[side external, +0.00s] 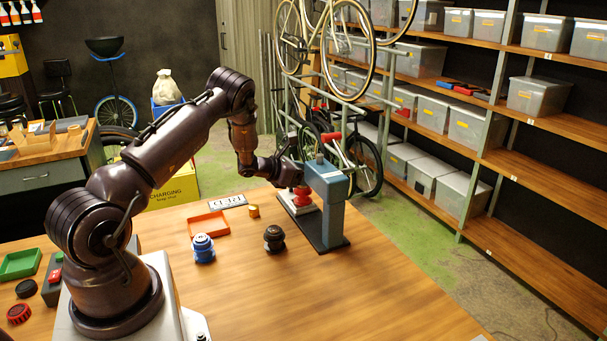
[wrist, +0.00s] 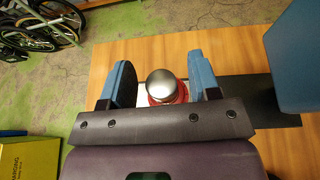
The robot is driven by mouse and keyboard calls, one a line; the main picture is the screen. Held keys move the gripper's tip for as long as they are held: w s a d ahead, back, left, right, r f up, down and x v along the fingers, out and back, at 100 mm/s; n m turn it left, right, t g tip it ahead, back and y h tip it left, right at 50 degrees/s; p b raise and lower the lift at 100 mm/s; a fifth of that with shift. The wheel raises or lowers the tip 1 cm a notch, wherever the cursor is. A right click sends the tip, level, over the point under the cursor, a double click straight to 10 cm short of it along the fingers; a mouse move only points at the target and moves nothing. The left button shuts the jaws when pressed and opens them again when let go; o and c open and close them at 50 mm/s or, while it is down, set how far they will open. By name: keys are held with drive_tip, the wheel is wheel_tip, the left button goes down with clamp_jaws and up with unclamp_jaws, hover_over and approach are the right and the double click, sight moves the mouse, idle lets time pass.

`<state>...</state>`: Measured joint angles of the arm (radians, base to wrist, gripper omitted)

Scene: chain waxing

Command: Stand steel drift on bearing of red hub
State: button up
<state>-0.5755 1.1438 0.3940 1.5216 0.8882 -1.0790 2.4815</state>
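The red hub (side external: 302,197) sits on a pale plate at the base of the blue-grey press (side external: 330,200). In the wrist view, a round, shiny silver top, which looks like the steel drift (wrist: 161,83), is seen end-on over the red hub (wrist: 180,93). My gripper (wrist: 160,75) is above the hub, with its two blue fingers apart on either side of the silver top and a gap on both sides. The bearing is hidden beneath the silver top. In the side view my gripper (side external: 291,178) covers the drift, so its contact below cannot be seen.
The press column stands close to the right of my gripper. A blue hub (side external: 203,248), a dark hub (side external: 274,238), a brass piece (side external: 253,211) and an orange tray (side external: 209,233) are on the table. The front right of the table is clear.

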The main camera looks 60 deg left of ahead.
drive_tip(key=shift+s+r, duration=0.1)
drive_tip(key=shift+r, duration=0.1)
drive_tip(key=a+v, duration=0.1)
drive_tip(key=v, duration=1)
drive_tip(key=w+d+r+n+g+y, duration=0.1)
drive_tip(key=w+d+r+n+y, duration=0.1)
drive_tip(key=d+r+n, duration=0.55)
drive_tip(key=w+d+r+n+g+y, duration=0.1)
drive_tip(key=w+d+r+n+y, duration=0.2)
drive_tip(key=r+n, duration=0.8)
drive_tip(key=s+d+r+n+g+h, duration=0.1)
drive_tip(key=s+d+n+g+h, duration=0.2)
drive_tip(key=s+d+n, duration=0.5)
drive_tip(key=s+d+r+n+g+h, duration=0.1)
drive_tip(key=s+d+n+g+h, duration=0.1)
drive_tip(key=s+d+n, duration=0.7)
drive_tip(key=s+d+g, duration=0.1)
drive_tip(key=s+d, duration=0.2)
drive_tip(key=d, duration=0.5)
drive_tip(key=shift+s+r+h, duration=0.3)
drive_tip(key=shift+h, duration=0.1)
